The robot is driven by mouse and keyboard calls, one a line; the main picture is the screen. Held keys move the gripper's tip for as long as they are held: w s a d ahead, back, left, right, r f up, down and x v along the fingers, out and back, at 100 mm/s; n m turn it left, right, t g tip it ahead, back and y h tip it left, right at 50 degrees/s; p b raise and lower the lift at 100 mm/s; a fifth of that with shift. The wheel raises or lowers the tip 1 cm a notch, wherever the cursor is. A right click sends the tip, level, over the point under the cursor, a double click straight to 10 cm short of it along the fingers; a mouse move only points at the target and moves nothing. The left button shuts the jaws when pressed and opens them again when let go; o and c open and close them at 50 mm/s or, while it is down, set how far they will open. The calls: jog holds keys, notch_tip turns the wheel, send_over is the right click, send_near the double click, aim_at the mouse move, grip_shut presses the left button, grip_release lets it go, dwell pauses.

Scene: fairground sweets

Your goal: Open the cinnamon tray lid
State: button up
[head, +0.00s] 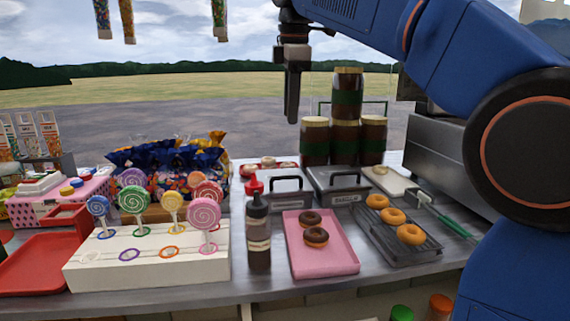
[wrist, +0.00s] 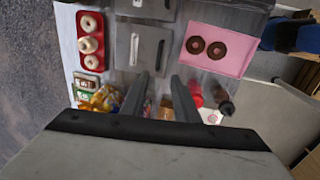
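Two grey lidded trays with black handles stand side by side at the back of the counter: a left one (head: 284,191) and a right one (head: 340,184). Both lids look shut. In the wrist view the left lid (wrist: 152,48) lies just beyond my fingertips, and the right lid (wrist: 150,8) is cut by the top edge. My gripper (head: 291,120) hangs above and behind the trays in the head view. Its fingers (wrist: 160,78) are apart and empty.
A pink tray (head: 339,261) with two chocolate doughnuts and a sauce bottle (head: 258,232) stand in front. Stacked jars (head: 345,135) rise behind the right lid. A doughnut rack (head: 400,250) is to the right. A lollipop stand (head: 150,268) and wrapped sweets (head: 180,160) are left.

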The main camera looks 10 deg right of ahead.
send_over(288, 189)
notch_tip(288, 189, down, 17)
jog(key=shift+s+r, duration=0.1)
dwell(0.5)
grip_shut()
